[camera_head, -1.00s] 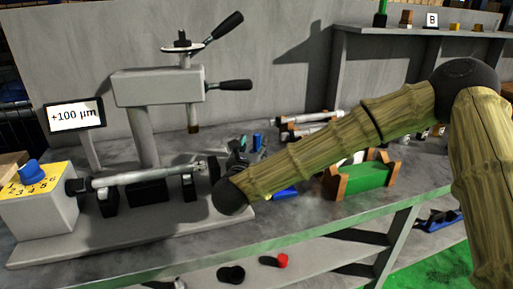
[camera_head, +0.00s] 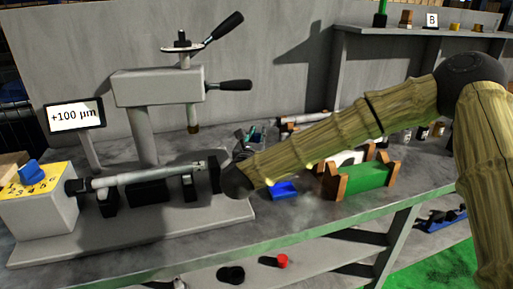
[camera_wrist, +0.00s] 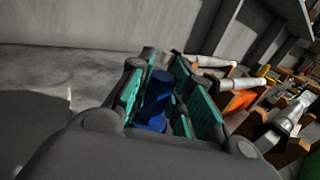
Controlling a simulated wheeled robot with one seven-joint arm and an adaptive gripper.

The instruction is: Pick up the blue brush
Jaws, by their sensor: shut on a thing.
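The blue brush (camera_wrist: 155,100) shows in the wrist view as an upright blue handle-like shape between the two teal-lined fingers. My gripper (camera_wrist: 166,97) is shut on it. The lower part of the brush is hidden by the gripper body. In the head view my gripper (camera_head: 254,135) is small and partly hidden behind my arm, just right of the grinder's right end, and the brush is hard to make out there.
A blue object (camera_head: 284,190) lies on the bench below my arm. A green holder (camera_head: 365,176) with wooden ends stands right of it. A shelf (camera_head: 425,35) is behind.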

